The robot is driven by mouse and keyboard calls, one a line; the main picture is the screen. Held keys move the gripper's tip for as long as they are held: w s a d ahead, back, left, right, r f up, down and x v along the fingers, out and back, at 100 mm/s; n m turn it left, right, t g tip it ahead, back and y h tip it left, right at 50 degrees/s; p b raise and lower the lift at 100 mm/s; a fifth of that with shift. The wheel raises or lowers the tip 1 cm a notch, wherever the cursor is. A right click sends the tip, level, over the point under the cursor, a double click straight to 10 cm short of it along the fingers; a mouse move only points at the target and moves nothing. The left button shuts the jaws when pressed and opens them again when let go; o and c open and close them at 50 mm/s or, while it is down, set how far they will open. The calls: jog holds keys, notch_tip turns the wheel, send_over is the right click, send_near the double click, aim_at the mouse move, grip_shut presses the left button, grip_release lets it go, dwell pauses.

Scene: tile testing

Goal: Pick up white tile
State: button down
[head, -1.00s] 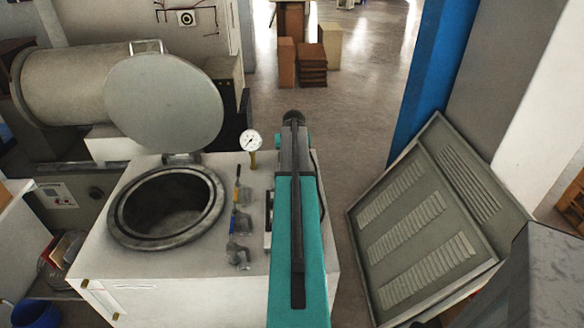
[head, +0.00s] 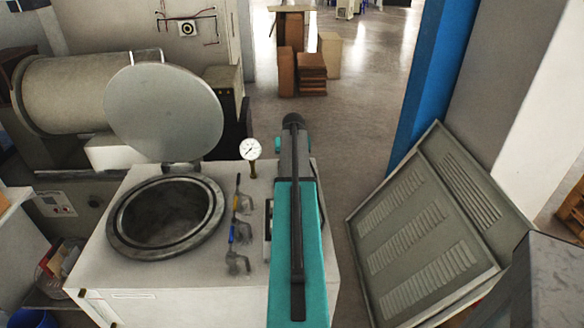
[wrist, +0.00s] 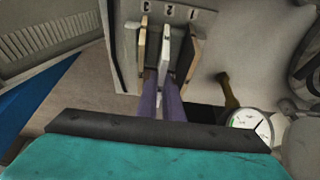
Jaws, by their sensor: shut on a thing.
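In the wrist view, the white tile (wrist: 165,47) stands on edge in the middle of a row of tiles. A tan tile (wrist: 141,48) is on its left and a darker brown-edged tile (wrist: 187,52) on its right. My gripper (wrist: 163,80) has its two purple fingers on either side of the white tile's near end, shut on it. The tile is still between its neighbours. In the head view my own arm hides the gripper and tiles.
A pressure gauge (head: 250,149) stands near the arm, beside valves (head: 238,230) and an open round chamber (head: 165,215) with a raised lid (head: 164,110). A louvred grey panel (head: 425,225) leans at right.

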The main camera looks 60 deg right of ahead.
jog(key=shift+r+b, duration=0.6)
jog(key=shift+r, duration=3.4)
jog(key=shift+w, duration=0.1)
